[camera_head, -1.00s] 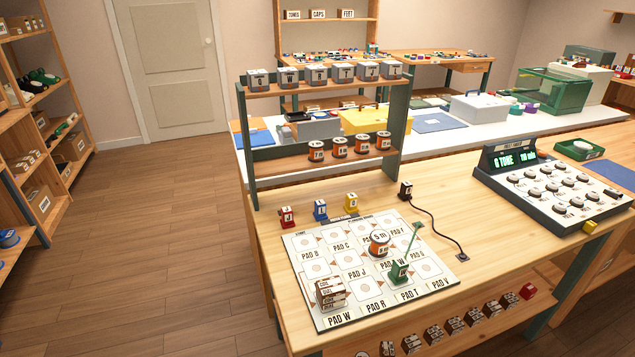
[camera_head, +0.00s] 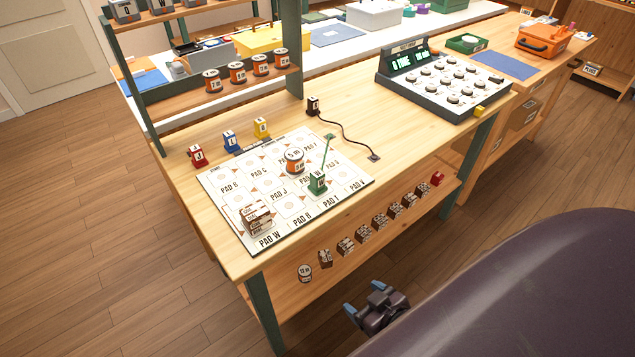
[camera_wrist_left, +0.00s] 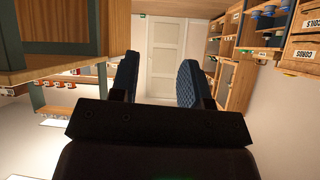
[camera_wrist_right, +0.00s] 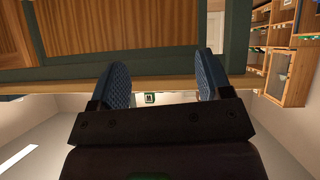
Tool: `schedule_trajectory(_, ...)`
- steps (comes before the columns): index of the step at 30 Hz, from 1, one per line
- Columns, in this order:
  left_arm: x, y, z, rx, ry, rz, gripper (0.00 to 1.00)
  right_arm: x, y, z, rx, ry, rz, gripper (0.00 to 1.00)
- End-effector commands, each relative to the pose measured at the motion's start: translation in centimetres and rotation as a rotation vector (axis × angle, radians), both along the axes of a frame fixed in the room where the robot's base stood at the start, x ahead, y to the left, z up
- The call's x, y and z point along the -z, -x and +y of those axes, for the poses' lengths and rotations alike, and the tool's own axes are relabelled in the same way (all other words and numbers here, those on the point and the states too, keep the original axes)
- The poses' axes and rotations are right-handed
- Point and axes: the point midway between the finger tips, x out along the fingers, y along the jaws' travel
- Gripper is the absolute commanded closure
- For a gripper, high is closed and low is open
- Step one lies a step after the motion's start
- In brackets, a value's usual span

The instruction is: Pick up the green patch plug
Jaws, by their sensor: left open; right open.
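The green patch plug (camera_head: 318,184) stands upright on the lettered pad board (camera_head: 213,188), with a thin green cord running up and back from it to the board's far right edge. My right gripper (camera_head: 362,301) is open and empty, in front of the table and low, well short of the plug. In the right wrist view the two blue finger pads (camera_wrist_right: 162,85) are apart with nothing between them. My left gripper is outside the head view. In the left wrist view its pads (camera_wrist_left: 160,80) are apart and empty.
Red (camera_head: 197,155), blue (camera_head: 229,141) and yellow (camera_head: 261,128) plugs stand behind the board. An orange spool (camera_head: 294,161) and a brown block stack (camera_head: 257,216) are on it. A black plug (camera_head: 313,106) has a cord. A dial console (camera_head: 443,85) stands at right.

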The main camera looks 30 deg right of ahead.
Motion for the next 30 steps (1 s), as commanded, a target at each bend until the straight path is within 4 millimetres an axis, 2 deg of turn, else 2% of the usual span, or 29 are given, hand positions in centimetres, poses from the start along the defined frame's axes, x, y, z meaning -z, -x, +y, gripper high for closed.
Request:
schedule_trajectory(4,0.0,0.0,0.0,0.000,0.000,0.000,0.57,0.0,0.0,0.0,0.000,0.000,0.000,0.28)
schedule_trajectory(5,0.0,0.0,0.0,0.000,0.000,0.000,0.57,0.0,0.0,0.0,0.000,0.000,0.000,0.30)
schedule_trajectory(7,0.0,0.0,0.0,0.000,0.000,0.001,0.57,-0.1,-0.1,-0.1,-0.005,0.008,-0.002,0.39)
schedule_trajectory(11,0.2,0.1,0.0,0.000,0.000,0.003,0.57,-0.4,-0.9,-0.6,-0.060,0.104,-0.025,0.39)
schedule_trajectory(17,0.6,0.2,0.0,0.000,0.000,0.011,0.57,-1.9,-3.5,-2.3,-0.276,0.516,-0.111,0.39)
schedule_trajectory(30,0.8,-0.5,-0.2,0.006,0.002,0.003,0.57,-7.0,-10.0,-5.1,-0.718,1.646,-0.255,0.39)
